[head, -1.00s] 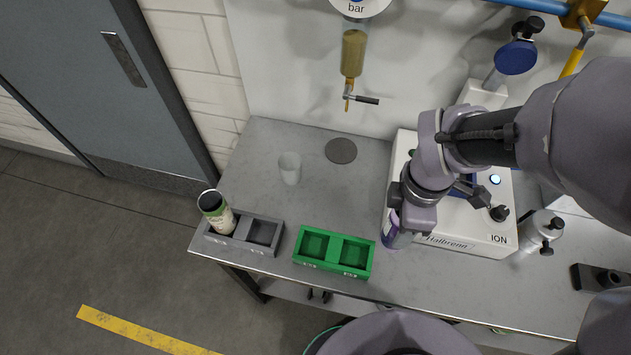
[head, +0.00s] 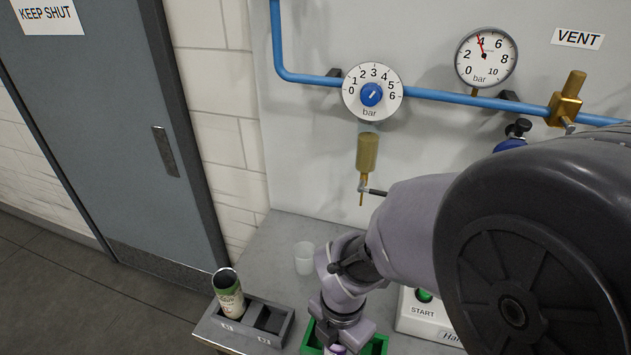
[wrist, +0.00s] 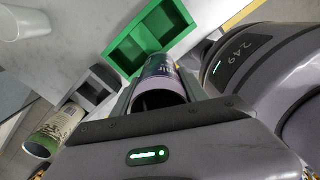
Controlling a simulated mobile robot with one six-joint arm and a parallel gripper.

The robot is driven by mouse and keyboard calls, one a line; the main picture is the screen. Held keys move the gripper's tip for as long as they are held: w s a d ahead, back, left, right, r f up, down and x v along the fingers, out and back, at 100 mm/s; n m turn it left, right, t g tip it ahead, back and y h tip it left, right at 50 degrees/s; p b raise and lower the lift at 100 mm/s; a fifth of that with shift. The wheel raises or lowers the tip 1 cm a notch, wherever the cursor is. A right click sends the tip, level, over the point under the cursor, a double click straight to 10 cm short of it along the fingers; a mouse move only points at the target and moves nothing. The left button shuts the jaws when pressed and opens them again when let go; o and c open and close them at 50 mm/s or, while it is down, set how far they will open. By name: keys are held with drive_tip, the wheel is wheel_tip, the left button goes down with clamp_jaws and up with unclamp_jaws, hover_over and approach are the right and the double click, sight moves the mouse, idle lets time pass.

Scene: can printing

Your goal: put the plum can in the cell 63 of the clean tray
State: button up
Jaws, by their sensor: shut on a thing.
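My gripper (head: 335,343) is shut on the purple plum can (wrist: 161,82), whose open end faces the wrist camera. In the head view only a sliver of the can (head: 336,350) shows at the bottom edge. The green tray (wrist: 112,52) has two cells, both empty in the wrist view. In the head view the tray (head: 377,345) is partly hidden behind my gripper. The can is at the tray's near side in the wrist view; its height above the tray cannot be told. The cell numbers are not readable, and no label marks the tray as clean.
A grey two-cell tray (head: 283,331) stands left of the green one; a green-and-cream can (head: 228,293) leans in its left cell. A whitish cup (head: 304,258) stands behind. The white machine (head: 425,318) with a START button is at right. The bench around the cup is clear.

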drive_tip(key=w+f, duration=0.1)
drive_tip(key=w, duration=0.1)
drive_tip(key=w+a+f+b, duration=0.1)
drive_tip(key=w+f, duration=0.1)
drive_tip(key=w+a+f+b, duration=0.1)
drive_tip(key=w, duration=0.1)
drive_tip(key=shift+w+f, duration=0.2)
drive_tip(key=shift+f, duration=0.1)
drive_tip(key=o, duration=1.4)
